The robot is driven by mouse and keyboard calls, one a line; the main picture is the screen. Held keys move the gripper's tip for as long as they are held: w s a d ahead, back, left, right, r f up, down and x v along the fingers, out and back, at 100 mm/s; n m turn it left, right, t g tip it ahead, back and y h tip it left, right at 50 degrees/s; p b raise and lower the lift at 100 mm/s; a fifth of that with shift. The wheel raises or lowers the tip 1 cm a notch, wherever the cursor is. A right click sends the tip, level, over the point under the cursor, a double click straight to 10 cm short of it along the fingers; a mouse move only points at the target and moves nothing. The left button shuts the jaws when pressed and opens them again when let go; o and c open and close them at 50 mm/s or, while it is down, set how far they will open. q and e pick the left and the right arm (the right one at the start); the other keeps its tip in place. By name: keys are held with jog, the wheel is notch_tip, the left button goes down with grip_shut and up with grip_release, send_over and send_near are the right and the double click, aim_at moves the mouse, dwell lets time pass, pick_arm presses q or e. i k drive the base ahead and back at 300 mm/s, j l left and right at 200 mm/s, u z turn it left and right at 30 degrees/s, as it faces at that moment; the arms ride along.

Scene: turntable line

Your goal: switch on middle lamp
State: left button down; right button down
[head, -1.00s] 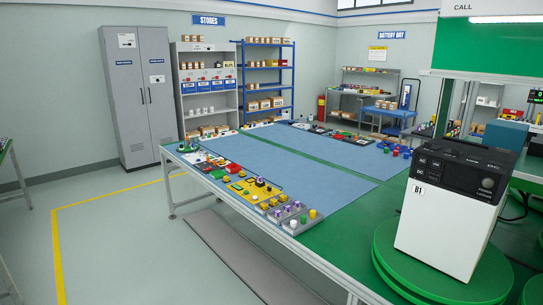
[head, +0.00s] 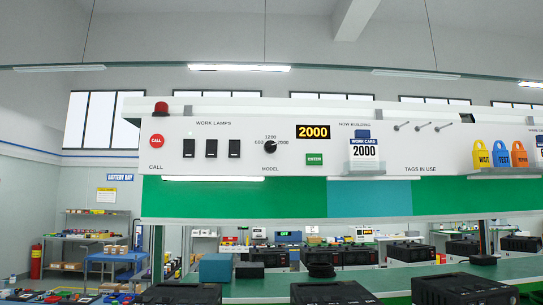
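Three black switches sit in a row on the white overhead panel (head: 350,185) under the label WORK LAMPS. They are the left switch (head: 188,148), the middle switch (head: 211,148) and the right switch (head: 234,148). They are too small for me to tell their positions. A bright white lamp strip (head: 213,178) shows under the panel's lower edge at the left, and a paler strip (head: 370,178) shows further right. Neither of my grippers is in view.
A red CALL button (head: 157,141) is left of the switches. A model knob (head: 270,146), a yellow 2000 display (head: 313,132) and a green button (head: 314,159) are to their right. Black units (head: 335,292) stand on the green bench below.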

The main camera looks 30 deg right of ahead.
aim_at(212, 148)
jog(key=z, duration=0.65)
